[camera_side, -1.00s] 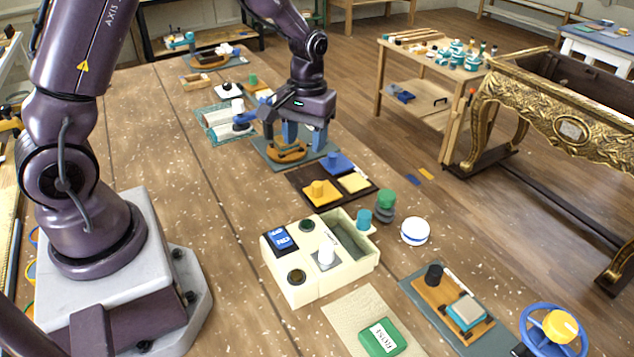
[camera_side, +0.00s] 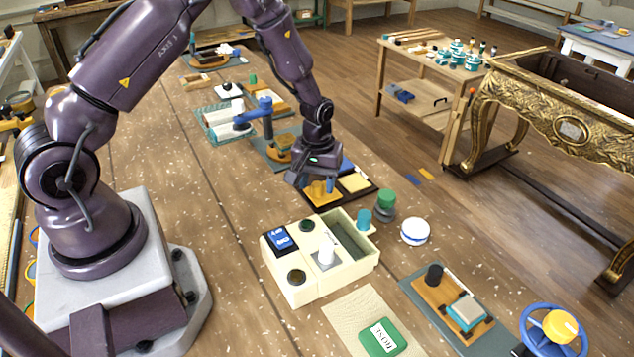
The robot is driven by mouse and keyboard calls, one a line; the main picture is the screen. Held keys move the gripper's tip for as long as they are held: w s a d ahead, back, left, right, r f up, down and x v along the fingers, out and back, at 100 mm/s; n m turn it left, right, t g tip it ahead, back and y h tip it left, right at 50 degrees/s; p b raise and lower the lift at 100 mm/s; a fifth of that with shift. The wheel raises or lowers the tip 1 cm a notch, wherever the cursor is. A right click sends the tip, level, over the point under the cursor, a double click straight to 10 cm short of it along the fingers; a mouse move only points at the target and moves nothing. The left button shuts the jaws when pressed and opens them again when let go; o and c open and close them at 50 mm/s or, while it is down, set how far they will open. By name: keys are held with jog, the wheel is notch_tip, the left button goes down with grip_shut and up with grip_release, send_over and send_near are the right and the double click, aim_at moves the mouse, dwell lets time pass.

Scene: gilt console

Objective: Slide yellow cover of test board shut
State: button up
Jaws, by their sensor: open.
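The dark brown test board (camera_side: 371,192) lies on the bench right of the picture's centre. Its yellow cover (camera_side: 322,199), with a raised yellow knob, is at the board's near left part. A pale yellow square (camera_side: 355,183) lies to its right, and a blue cover (camera_side: 346,164) shows partly behind my arm.
A cream box (camera_side: 296,290) with switches and a white knob stands just nearer. Teal and green cylinders (camera_side: 385,198) and a white round container (camera_side: 415,231) stand to the right.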

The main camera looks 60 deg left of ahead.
jog(key=shift+f, duration=0.35)
grip_shut()
jog(key=w, duration=0.9)
grip_release()
jog(key=shift+r, duration=0.15)
